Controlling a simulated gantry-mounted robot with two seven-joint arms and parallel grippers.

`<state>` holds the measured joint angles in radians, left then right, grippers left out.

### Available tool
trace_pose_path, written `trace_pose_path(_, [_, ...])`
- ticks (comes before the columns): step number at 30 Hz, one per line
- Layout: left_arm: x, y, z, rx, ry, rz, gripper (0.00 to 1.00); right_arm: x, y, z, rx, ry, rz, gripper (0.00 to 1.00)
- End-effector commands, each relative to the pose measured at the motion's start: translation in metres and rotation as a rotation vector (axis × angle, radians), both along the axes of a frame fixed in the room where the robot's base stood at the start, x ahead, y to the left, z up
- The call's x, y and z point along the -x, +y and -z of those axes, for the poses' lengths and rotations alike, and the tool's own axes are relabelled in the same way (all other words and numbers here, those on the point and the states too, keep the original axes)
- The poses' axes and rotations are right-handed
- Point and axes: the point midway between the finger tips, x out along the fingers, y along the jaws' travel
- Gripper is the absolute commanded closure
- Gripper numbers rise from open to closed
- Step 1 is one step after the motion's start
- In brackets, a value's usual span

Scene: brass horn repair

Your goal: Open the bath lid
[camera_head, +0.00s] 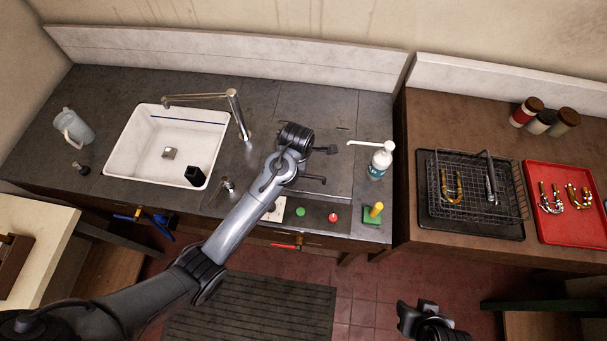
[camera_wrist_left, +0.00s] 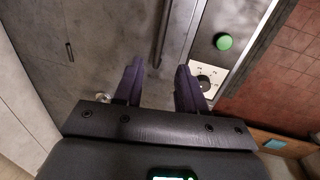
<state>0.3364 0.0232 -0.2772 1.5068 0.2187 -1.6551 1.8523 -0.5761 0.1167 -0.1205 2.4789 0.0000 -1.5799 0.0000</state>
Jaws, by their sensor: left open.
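The bath lid (camera_head: 336,170) is a flat grey panel set in the counter and appears closed. A dark bar handle (camera_head: 314,180) lies along its front part. In the left wrist view, the lid (camera_wrist_left: 110,25) fills the upper left and the bar handle (camera_wrist_left: 162,35) runs beyond the fingers. My arm hides part of the lid's left side. My right gripper (camera_head: 428,318) is low at the front, away from the counter.
The control panel has a green button (camera_head: 300,211), a red button (camera_head: 333,217) and a dial (camera_wrist_left: 205,82). A soap bottle (camera_head: 380,160) and green block (camera_head: 373,215) stand right of the lid. A sink (camera_head: 150,130) with faucet (camera_head: 235,105) is left.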

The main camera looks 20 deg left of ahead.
Motion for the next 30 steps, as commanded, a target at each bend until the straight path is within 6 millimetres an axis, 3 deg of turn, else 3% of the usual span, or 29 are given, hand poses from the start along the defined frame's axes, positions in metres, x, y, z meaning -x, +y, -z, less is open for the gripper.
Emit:
trace_pose_path(18, [-0.016, 0.004, 0.085, 0.0, 0.001, 0.0, 0.6, 0.002, -0.002, -0.001, 0.006, 0.003, -0.004, 0.57])
trace_pose_path(30, [-0.019, 0.005, 0.1, 0.001, -0.001, 0.001, 0.6, 0.002, 0.0, -0.001, -0.002, 0.003, 0.001, 0.57])
